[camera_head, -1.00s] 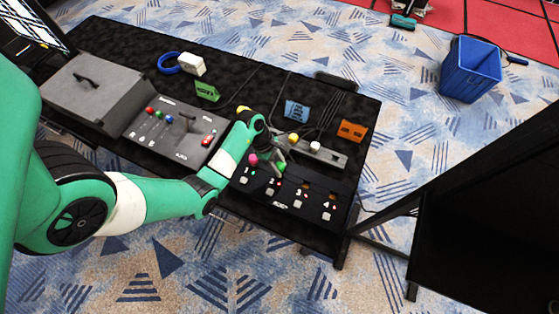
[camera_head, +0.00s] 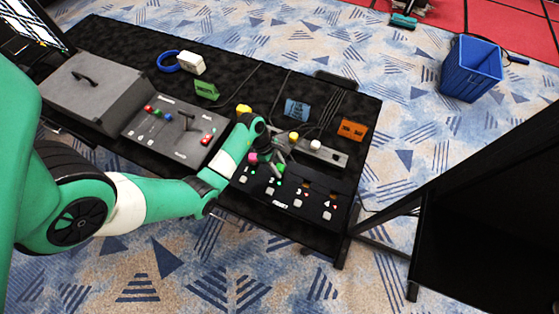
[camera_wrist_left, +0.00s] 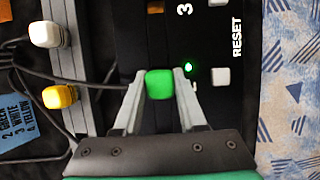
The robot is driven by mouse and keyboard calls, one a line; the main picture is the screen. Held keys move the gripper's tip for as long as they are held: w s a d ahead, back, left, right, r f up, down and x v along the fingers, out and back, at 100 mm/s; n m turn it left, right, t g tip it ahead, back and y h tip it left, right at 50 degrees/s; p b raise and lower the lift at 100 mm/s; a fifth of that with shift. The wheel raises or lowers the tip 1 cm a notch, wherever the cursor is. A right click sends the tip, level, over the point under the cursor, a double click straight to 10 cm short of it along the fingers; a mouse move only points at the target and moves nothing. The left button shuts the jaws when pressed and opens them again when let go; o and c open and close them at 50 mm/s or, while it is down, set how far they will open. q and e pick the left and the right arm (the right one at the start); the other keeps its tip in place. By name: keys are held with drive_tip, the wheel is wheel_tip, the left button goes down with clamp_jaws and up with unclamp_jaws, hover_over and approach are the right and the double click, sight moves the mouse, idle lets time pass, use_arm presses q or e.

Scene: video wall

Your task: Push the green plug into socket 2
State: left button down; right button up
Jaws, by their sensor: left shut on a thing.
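The green plug (camera_wrist_left: 159,85) sits between the fingers of my left gripper (camera_wrist_left: 159,76) in the left wrist view. The fingers are shut on its sides. In the head view the plug (camera_head: 280,168) is partly hidden beside the fingers of my left gripper (camera_head: 276,157), over the row-2 position of the black socket panel (camera_head: 345,190). Socket 2 itself is covered by the plug and fingers, so its depth in the socket is hard to tell. A green light (camera_wrist_left: 188,67) glows beside the plug. My right gripper is not in view.
A pink plug (camera_head: 253,158) stands left of the green one. Yellow (camera_wrist_left: 60,97) and white (camera_wrist_left: 45,34) plugs sit on the grey rack behind, with cables nearby. Sockets 3 and 4 look uncovered. A RESET button (camera_wrist_left: 220,77) lies close to the panel front.

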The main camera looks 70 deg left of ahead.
use_arm(q)
drive_tip(key=shift+f, duration=0.1)
unclamp_jaws()
idle(0.3)
wheel_tip(320, 180, up, 7)
drive_tip(key=p, duration=0.8)
idle(0.7)
